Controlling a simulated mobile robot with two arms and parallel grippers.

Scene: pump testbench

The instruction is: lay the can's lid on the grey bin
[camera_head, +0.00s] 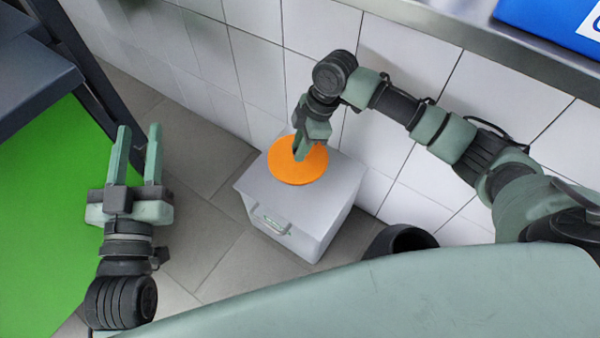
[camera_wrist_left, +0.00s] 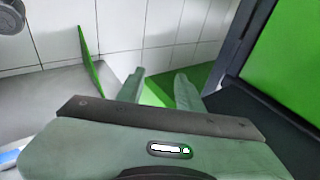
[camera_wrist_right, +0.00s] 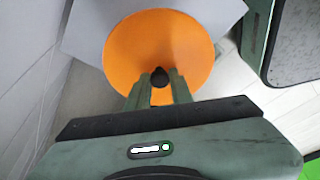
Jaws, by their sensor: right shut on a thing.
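The lid is an orange disc (camera_head: 285,170) over the flat top of the grey bin (camera_head: 330,190). My right gripper (camera_head: 301,152) is shut on the lid's small dark knob (camera_wrist_right: 159,77). The right wrist view shows the lid (camera_wrist_right: 150,45) level with the grey bin top (camera_wrist_right: 222,12) behind it. I cannot tell whether the lid touches the bin. The dark can (camera_head: 400,240) stands open, right of the bin, partly hidden by my body. My left gripper (camera_head: 138,140) is open and empty, well left of the bin.
A white tiled wall (camera_head: 255,65) stands behind the bin. A metal ledge (camera_head: 440,22) with a blue box (camera_head: 555,25) runs along the upper right. A dark frame with a green panel (camera_head: 45,200) is at the left. The floor (camera_head: 215,235) left of the bin is clear.

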